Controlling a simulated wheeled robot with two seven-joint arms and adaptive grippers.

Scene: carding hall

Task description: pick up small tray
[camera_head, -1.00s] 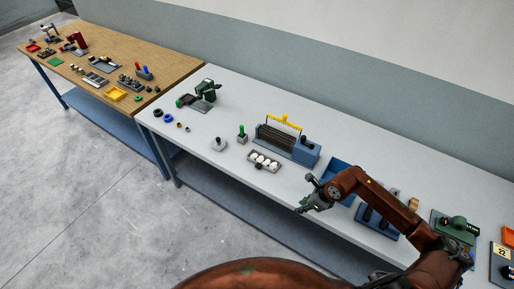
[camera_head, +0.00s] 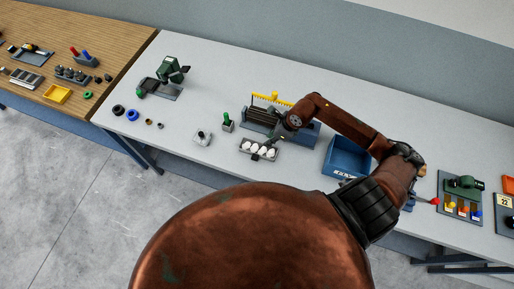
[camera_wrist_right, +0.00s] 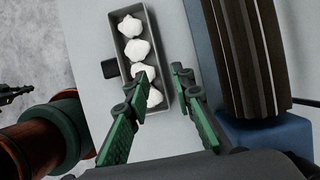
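The small tray (camera_head: 243,150) is a narrow grey box on the white table, holding several white fluffy lumps in a row. In the right wrist view the tray (camera_wrist_right: 119,45) stands upright-walled below my gripper, with a dark tab on its left side. My right gripper (camera_wrist_right: 160,75) is open and empty. Its left green finger overlaps the tray's near inside, and its right finger shows just beyond the right wall. Touching cannot be told. My left gripper does not show clearly.
A blue-based machine with dark rollers (camera_head: 262,118) and a yellow comb stands close behind the tray; its roller (camera_wrist_right: 245,55) is near my right finger. A blue bin (camera_head: 345,157) is to the right. A green-handled tool (camera_head: 227,123) and a grey knobbed piece (camera_head: 202,137) are left.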

